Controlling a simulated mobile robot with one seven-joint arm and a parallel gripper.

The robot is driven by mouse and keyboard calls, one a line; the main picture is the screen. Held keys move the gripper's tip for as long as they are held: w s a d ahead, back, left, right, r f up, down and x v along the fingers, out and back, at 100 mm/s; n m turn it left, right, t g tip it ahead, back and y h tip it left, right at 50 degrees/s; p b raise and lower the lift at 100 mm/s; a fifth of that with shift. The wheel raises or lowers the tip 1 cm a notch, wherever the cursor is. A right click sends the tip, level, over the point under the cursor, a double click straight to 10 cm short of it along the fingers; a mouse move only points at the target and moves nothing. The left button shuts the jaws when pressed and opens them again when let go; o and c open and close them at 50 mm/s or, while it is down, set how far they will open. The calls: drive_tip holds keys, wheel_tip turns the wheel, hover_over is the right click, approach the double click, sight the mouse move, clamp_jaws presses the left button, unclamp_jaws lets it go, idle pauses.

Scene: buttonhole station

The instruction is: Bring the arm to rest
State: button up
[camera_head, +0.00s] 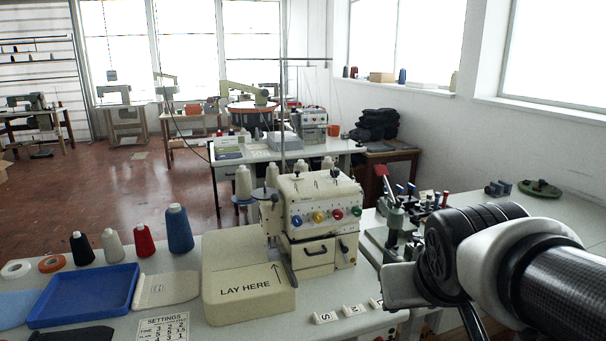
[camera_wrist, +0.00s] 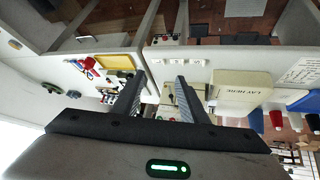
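My arm reaches in from the right edge of the head view over the worktable (camera_head: 385,322), with its dark wrist joint in front of the right part of the table. In the wrist view my gripper (camera_wrist: 160,80) is open, its two dark ribbed fingers apart with nothing held between them. The fingers are clear of the things on the table. In the head view the fingers cannot be made out clearly.
A cream buttonhole machine (camera_head: 317,225) with a "LAY HERE" bed (camera_head: 250,291) stands left of my arm. A blue tray (camera_head: 84,295) and several thread cones, one blue (camera_head: 179,230), are farther left.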

drive_tip(key=s+a+g+y+p, duration=0.1)
drive_tip(key=s+a+g, duration=0.15)
drive_tip(key=s, duration=0.45)
wheel_tip(320, 180, up, 19)
drive_tip(key=p, duration=1.8)
drive_tip(key=shift+t+p, duration=0.35)
drive_tip(key=shift+t, duration=0.1)
